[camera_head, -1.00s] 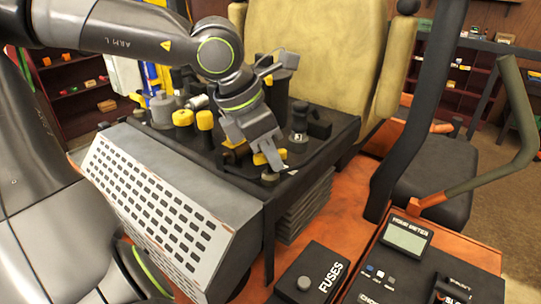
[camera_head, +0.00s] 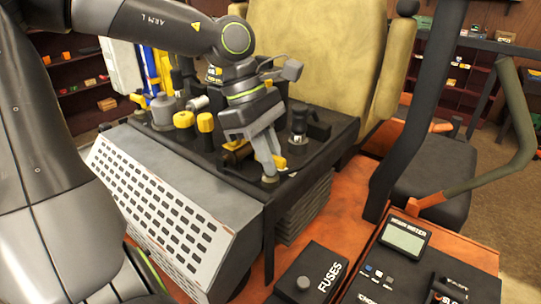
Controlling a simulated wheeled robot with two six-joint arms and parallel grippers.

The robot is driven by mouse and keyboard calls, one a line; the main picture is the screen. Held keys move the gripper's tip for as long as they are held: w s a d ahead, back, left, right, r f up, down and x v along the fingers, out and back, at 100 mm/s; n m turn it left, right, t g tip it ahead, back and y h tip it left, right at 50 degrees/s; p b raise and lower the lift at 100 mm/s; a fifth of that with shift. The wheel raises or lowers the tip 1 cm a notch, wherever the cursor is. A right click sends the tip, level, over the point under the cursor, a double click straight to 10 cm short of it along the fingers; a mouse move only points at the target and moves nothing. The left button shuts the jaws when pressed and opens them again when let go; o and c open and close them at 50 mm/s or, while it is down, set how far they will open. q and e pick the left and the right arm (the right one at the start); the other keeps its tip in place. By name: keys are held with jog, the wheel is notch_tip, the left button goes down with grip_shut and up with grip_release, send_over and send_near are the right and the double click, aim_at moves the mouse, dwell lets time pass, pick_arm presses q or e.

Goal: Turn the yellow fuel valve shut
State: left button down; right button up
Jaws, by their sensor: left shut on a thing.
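The yellow fuel valve (camera_head: 280,162) is on the black engine deck, near its front right corner. Only a small yellow part of its handle shows beside my fingers, above a round grey base. My left gripper (camera_head: 266,160) reaches down from above and is shut on the valve handle. The fingers hide most of the handle, so its exact angle cannot be told. My right gripper is not in view.
Yellow-capped parts (camera_head: 205,122) and a grey cylinder (camera_head: 163,112) stand left of my gripper. A dark knobbed fitting (camera_head: 299,122) stands close on its right. The tan seat (camera_head: 315,60) rises behind. A perforated grey cover (camera_head: 150,205) slopes down in front.

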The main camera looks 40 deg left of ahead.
pick_arm(q)
jog(key=shift+m, duration=0.6)
jog(key=shift+r+m+g, duration=0.1)
jog(key=shift+m+g, duration=0.2)
jog(key=c, duration=1.5)
grip_release()
jog(key=shift+o, duration=0.2)
jog(key=shift+b, duration=0.3)
jog(key=shift+a+r, duration=0.15)
jog(key=shift+r, duration=0.15)
jog(key=b+v, duration=0.1)
jog(key=v, duration=1.5)
jog(key=shift+a+r+b, duration=0.25)
jog(key=shift+a+b, duration=0.1)
jog(key=shift+b, duration=0.05)
